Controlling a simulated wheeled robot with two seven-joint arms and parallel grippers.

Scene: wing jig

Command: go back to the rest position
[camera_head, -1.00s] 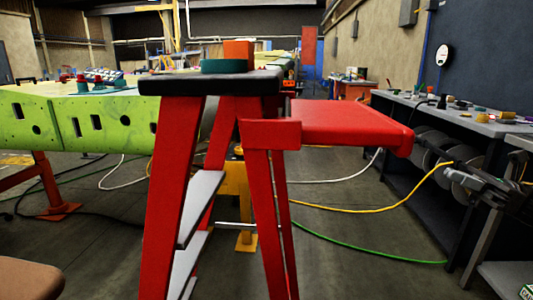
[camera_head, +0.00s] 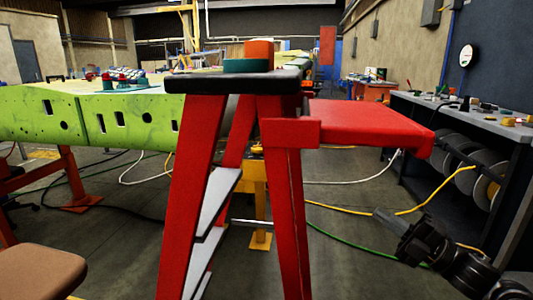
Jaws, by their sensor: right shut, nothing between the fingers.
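My right gripper (camera_head: 385,219) is at the lower right, dark and shut, with nothing seen between its fingers. It hangs in free air to the right of the red stepladder (camera_head: 189,190) and in front of the workbench. My left gripper is not in view. The ladder has a black top (camera_head: 232,82), on which an orange block (camera_head: 259,50) and a green block (camera_head: 247,66) rest. A red shelf (camera_head: 365,120) sticks out from the ladder to the right.
A green wing panel (camera_head: 85,122) on an orange stand (camera_head: 75,185) is at the left. A dark workbench (camera_head: 470,118) with small parts and reels runs along the right. A brown stool seat (camera_head: 38,272) is at the lower left. Yellow and green cables cross the floor.

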